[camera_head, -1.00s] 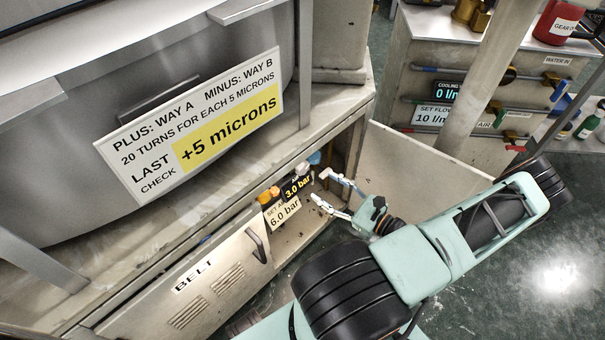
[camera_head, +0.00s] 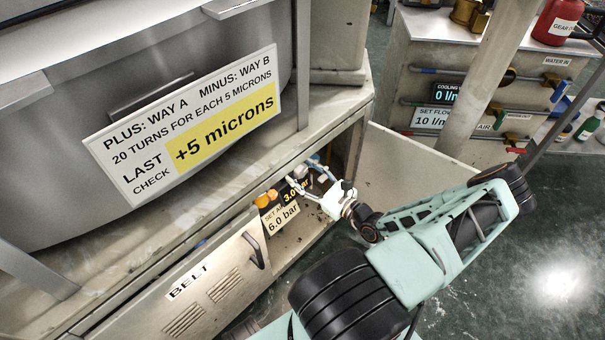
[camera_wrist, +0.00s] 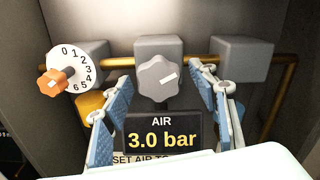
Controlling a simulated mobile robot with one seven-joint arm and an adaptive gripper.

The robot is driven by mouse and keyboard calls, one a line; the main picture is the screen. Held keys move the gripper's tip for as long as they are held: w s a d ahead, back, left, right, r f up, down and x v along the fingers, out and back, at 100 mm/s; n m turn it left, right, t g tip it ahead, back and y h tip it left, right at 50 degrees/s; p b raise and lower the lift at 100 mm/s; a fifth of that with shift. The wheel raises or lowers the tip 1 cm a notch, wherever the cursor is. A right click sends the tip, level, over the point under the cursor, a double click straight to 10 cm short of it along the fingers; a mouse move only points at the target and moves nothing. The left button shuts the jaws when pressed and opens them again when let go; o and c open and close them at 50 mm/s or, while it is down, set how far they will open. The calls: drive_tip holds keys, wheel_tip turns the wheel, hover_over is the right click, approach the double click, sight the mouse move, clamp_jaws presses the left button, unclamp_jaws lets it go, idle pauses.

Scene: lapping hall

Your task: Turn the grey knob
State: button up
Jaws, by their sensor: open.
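The grey knob (camera_wrist: 158,79) is lobed, with a white mark on its face, and sits on a grey block on a brass pipe in the wrist view. My gripper (camera_wrist: 162,88) is open, with one blue-padded finger on each side of the knob and gaps between them and it. In the head view my gripper (camera_head: 311,176) reaches into the open cabinet below the machine. The knob cannot be made out there. A display (camera_wrist: 163,137) below the knob reads AIR 3.0 bar. A label under it, partly hidden, begins SET AIR TO; in the head view this label (camera_head: 283,219) reads 6.0 bar.
An orange knob (camera_wrist: 54,82) with a numbered white dial (camera_wrist: 80,57) is left of the grey knob. Another grey block (camera_wrist: 243,58) is on the right. The brass pipe (camera_wrist: 198,61) runs behind. The cabinet's BELT panel (camera_head: 205,290) is at the lower left.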

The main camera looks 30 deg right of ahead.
drive_tip(key=c, duration=1.2)
drive_tip(key=shift+m, duration=0.3)
